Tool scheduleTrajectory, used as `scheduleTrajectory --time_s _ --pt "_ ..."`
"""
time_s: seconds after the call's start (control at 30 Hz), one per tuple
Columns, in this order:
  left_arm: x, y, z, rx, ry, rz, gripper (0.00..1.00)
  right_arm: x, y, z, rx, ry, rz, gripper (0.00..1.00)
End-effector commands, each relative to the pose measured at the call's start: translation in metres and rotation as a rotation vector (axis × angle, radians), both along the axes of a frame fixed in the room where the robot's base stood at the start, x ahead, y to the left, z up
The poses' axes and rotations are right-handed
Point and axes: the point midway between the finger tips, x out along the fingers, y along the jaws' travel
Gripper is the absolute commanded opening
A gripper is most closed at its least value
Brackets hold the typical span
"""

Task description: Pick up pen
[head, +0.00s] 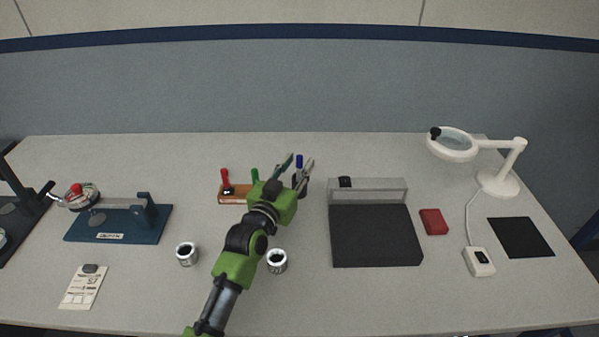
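A pen with a blue cap (299,160) stands upright, its lower part hidden by my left gripper. A red pen (225,175) and a green pen (255,175) stand in a wooden holder (236,199) left of it. My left gripper (300,167) reaches over the holder's right side, which it hides. Its fingers are spread apart, and the blue cap shows between their tips in this view. I cannot tell whether the blue pen is between the fingers in depth or behind them. My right gripper is not in view.
Two small metal cylinders (187,254) stand in front, one close beside my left arm. A black mat (375,236) with a clear-fronted box (370,190) lies right. A red block (433,222) and a magnifier lamp (452,145) are further right. A blue fixture (119,224) stands left.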

Motion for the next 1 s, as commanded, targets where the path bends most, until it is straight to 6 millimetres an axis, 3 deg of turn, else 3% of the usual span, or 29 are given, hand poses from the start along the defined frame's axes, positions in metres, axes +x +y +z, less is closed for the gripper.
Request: scheduleTrajectory --time_s 0.13,0.43,0.57,0.87,1.0 --pt "0.014 -0.005 0.001 0.001 -0.003 0.000 0.31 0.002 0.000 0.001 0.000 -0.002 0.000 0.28" --pt "0.017 -0.006 0.000 0.001 -0.001 0.001 0.31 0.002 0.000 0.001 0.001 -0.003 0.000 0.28" --pt "0.017 -0.006 0.000 0.001 -0.001 0.001 0.00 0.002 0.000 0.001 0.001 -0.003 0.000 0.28" --pt "0.017 -0.006 0.001 0.001 -0.001 0.001 0.00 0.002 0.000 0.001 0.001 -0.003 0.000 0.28" --pt "0.017 -0.006 0.010 -0.001 -0.004 0.000 0.00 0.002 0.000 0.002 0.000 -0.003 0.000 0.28"
